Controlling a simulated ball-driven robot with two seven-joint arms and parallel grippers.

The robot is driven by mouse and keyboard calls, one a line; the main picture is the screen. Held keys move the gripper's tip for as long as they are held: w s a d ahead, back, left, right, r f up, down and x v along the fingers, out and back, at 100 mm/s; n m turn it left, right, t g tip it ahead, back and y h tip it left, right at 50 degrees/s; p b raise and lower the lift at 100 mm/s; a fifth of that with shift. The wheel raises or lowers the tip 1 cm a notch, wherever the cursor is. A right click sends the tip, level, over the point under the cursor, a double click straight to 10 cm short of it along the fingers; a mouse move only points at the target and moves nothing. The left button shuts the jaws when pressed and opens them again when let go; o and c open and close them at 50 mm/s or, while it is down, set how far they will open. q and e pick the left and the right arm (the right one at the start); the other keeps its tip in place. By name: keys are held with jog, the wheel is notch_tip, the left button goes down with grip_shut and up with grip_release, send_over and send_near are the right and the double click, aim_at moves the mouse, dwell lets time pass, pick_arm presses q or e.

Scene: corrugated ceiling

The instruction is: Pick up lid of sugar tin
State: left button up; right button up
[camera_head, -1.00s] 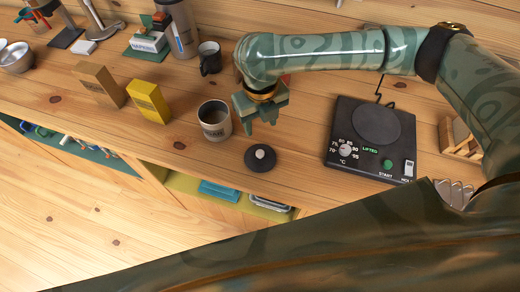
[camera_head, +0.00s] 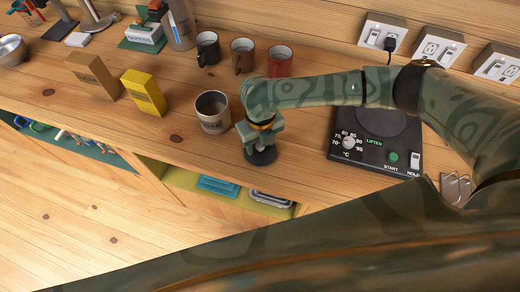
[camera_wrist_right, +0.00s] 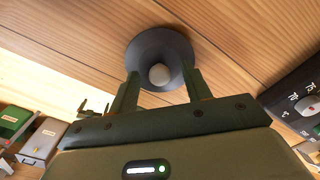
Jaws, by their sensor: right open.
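The lid (camera_head: 262,158) is a dark round disc with a light knob, lying on the wooden counter near its front edge. It also shows in the right wrist view (camera_wrist_right: 158,42). My left gripper is not in view.
A yellow box (camera_head: 144,93) and a brown box (camera_head: 92,75) stand left of the tin. Several mugs (camera_head: 243,54) stand behind. A black heating base (camera_head: 350,150) lies to the right. Below the counter edge is an open shelf (camera_head: 180,178).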

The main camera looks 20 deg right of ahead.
jog(key=shift+r, duration=0.1)
grip_shut()
